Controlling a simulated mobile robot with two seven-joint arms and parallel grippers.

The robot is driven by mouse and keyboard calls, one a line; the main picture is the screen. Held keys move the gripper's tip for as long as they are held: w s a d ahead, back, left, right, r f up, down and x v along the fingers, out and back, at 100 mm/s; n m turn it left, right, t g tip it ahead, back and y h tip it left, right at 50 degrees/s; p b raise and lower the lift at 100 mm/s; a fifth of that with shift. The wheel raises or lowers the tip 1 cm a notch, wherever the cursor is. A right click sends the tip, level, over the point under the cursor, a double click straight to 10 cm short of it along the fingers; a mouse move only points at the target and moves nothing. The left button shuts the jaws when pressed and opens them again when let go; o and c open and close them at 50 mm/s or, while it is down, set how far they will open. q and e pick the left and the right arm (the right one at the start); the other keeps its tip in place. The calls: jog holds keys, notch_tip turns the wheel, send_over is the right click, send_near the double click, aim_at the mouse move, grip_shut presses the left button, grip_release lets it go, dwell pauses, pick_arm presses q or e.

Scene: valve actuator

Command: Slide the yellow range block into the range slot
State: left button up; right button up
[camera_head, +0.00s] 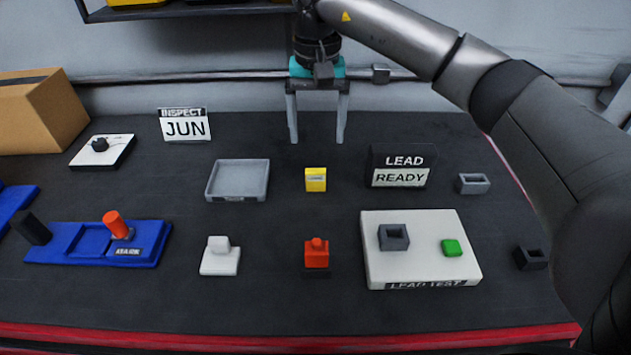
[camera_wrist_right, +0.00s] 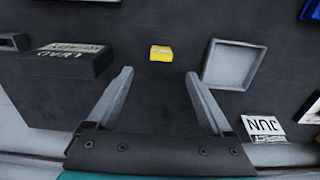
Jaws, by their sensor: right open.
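The yellow range block (camera_head: 316,180) stands upright on the dark mat, right of a grey tray. It also shows in the right wrist view (camera_wrist_right: 161,53), beyond the fingertips and roughly centred between them. My right gripper (camera_head: 317,141) is open and empty, pointing down above and behind the block, touching nothing. I cannot tell for sure which recess is the range slot. A blue base (camera_head: 72,241) at the left has shallow recesses, a black knob, an orange-red knob and a small label too blurred to read. My left gripper is not in view.
A grey tray (camera_head: 210,191), a LEAD READY block (camera_head: 398,160), a white LEAD TEST board (camera_head: 420,268), a red piece (camera_head: 316,254) and a white piece (camera_head: 220,256) surround the yellow block. A JUN sign (camera_head: 185,126) stands behind. Bare mat separates them.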

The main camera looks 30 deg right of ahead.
aim_at(315, 170)
notch_tip(315, 170, down, 11)
jog(key=shift+w+a+f+p, duration=0.1)
jog(key=shift+f+p, duration=0.05)
jog(key=shift+p, duration=0.15)
grip_shut()
dwell(0.8)
